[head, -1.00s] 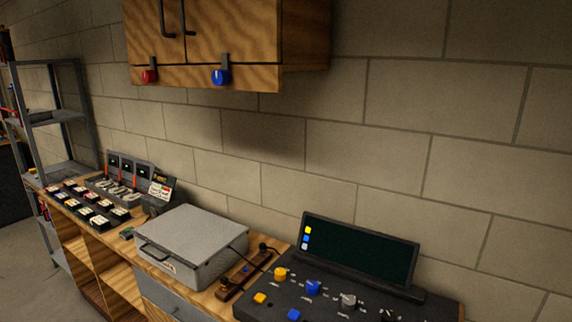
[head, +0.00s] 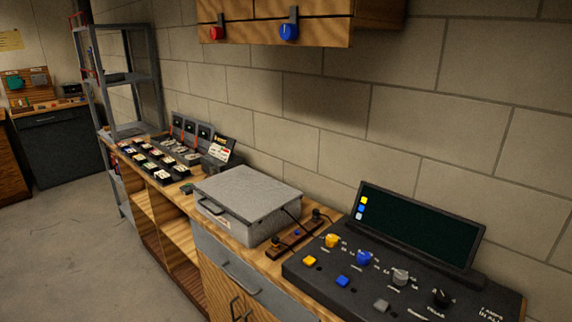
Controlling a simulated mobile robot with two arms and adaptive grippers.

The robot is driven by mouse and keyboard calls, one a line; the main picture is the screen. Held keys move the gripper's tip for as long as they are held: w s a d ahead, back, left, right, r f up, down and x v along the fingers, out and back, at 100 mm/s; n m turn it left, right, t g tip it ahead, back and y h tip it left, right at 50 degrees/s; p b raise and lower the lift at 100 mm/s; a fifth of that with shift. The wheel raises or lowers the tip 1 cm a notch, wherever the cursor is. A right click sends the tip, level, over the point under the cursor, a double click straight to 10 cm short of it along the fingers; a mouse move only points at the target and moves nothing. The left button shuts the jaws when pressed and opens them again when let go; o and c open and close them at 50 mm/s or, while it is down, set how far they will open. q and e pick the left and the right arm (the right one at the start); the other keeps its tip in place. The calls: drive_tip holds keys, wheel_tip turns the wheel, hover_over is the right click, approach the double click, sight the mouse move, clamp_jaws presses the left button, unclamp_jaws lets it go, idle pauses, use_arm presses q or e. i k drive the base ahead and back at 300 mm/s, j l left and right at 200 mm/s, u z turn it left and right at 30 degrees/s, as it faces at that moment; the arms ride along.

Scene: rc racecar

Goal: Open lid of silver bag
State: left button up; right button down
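The silver bag (head: 248,190) is a flat grey case with its lid shut. It lies on the wooden workbench (head: 205,211) in the middle of the head view. A dark handle (head: 211,206) shows on its front left side. Neither of my grippers is in view.
A black control panel (head: 318,264) with coloured knobs and a dark screen (head: 418,232) stands right of the case. A dark strip with posts (head: 296,240) lies between them. Several small boxes (head: 152,158) stand to the left. A wooden cabinet (head: 325,30) hangs above. The floor (head: 70,240) at left is clear.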

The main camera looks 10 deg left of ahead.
sight(249, 195)
drive_tip(key=i+j, duration=0.1)
drive_tip(key=j, duration=0.4)
drive_tip(key=i+j, duration=0.1)
drive_tip(key=j, duration=0.4)
drive_tip(key=i+j, duration=0.1)
drive_tip(key=j, duration=0.4)
